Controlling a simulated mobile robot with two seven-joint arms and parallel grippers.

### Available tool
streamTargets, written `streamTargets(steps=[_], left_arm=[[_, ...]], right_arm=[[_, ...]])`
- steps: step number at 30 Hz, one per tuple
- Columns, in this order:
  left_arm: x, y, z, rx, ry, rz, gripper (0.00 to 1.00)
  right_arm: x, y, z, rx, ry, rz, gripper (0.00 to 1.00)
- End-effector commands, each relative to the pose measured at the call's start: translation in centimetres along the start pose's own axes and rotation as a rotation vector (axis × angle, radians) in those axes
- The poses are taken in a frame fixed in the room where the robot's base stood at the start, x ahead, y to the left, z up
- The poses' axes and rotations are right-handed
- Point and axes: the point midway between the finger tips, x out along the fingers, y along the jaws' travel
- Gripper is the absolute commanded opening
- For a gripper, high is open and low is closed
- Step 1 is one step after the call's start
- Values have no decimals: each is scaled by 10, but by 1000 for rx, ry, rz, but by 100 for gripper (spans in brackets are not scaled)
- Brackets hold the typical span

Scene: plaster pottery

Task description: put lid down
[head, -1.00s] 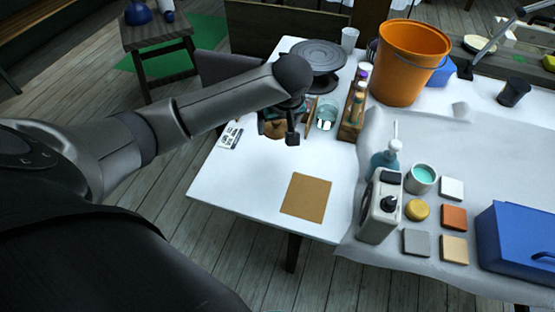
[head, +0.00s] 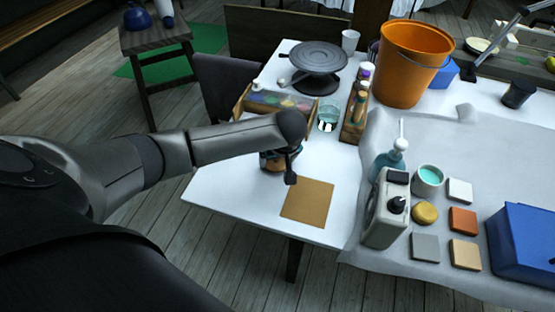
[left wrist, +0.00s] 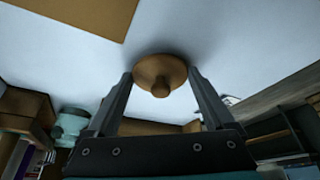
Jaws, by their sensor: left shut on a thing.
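The lid is a round tan-brown disc with a small knob (left wrist: 159,73). In the left wrist view it sits between the two fingers of my left gripper (left wrist: 160,80), which are shut on it. In the head view my left gripper (head: 279,160) is over the white table, left of and a little behind a flat brown mat (head: 308,200). My arm hides most of the lid there. The lid is close to the white surface, but I cannot tell whether it touches. The mat also shows in the left wrist view (left wrist: 85,14). My right gripper is not in view.
A wooden box (head: 272,101) with colourful contents stands behind my gripper, beside a glass jar (head: 328,115) and a bottle rack (head: 355,118). A dark turntable (head: 315,60) and orange bucket (head: 412,65) stand farther back. The table's front left is clear.

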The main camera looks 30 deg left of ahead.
Motion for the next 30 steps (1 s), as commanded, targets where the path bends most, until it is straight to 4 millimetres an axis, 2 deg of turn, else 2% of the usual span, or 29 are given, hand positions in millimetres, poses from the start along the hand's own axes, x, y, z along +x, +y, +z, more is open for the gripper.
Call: streamTargets(steps=[6, 7, 9, 20, 23, 30], left_arm=[[3, 0, 2, -1, -1, -1, 34], [3, 0, 1, -1, 0, 0, 90], [3, 0, 1, 0, 0, -1, 98], [-3, 0, -1, 0, 1, 1, 100], [-18, 0, -1, 1, 0, 2, 100], [-68, 0, -2, 0, 0, 2, 100]], right_arm=[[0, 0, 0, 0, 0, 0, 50], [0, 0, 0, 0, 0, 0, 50], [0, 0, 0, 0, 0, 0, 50], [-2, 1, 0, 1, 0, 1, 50], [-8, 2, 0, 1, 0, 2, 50], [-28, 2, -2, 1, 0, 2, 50]])
